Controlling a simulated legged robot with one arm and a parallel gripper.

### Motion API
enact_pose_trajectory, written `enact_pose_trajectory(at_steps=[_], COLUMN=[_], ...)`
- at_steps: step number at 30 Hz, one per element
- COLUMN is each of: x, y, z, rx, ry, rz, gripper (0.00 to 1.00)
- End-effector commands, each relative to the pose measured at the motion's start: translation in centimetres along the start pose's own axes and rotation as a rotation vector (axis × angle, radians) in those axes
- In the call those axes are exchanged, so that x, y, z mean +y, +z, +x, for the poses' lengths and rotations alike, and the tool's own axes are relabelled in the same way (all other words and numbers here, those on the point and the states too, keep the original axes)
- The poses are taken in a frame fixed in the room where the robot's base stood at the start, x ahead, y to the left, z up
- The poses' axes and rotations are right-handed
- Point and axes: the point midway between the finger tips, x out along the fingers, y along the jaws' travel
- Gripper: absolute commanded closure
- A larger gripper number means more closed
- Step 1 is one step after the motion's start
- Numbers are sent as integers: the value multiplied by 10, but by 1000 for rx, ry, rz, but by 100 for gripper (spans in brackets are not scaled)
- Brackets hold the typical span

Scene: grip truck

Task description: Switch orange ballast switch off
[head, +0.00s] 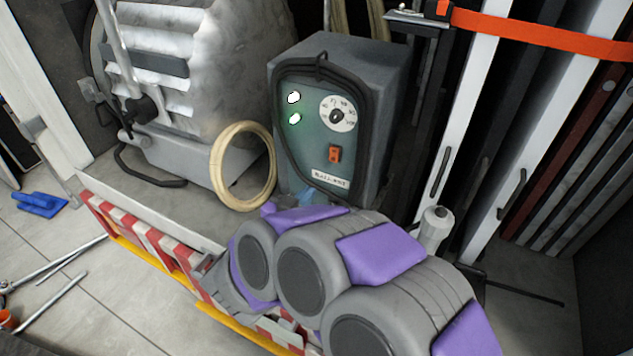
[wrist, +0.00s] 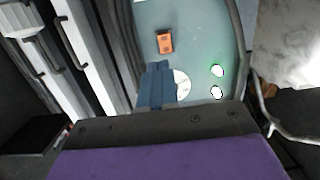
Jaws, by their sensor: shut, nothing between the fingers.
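The orange ballast switch (head: 335,154) sits on the green front panel of a grey ballast box (head: 388,85), above a "BALLAST" label. Whether it is on or off is not clear. Two round lights (head: 294,98) on the panel glow white-green, left of a white dial (head: 338,114). In the wrist view the panel appears turned over, with the switch (wrist: 165,42) just beyond my fingertips. My gripper (wrist: 158,66) is shut and empty, its blue fingers together and partly covering the dial. They look apart from the switch. In the head view my arm mostly hides the gripper.
A black cable loops around the panel. A coiled cream hose (head: 243,166) leans left of the box. A red-white striped barrier (head: 145,235) edges the truck bed. White posts (head: 490,95) and an orange strap (head: 540,35) stand at the right.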

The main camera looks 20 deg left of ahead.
Motion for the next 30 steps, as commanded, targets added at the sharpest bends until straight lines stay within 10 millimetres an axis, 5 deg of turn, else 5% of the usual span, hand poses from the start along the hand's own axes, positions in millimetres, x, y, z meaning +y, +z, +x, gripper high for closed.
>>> enact_pose_trajectory(at_steps=[18,30], x=[1,0], y=[1,0], z=[110,130], rx=[0,0], ry=[2,-1], rz=[-1,0], gripper=[100,100])
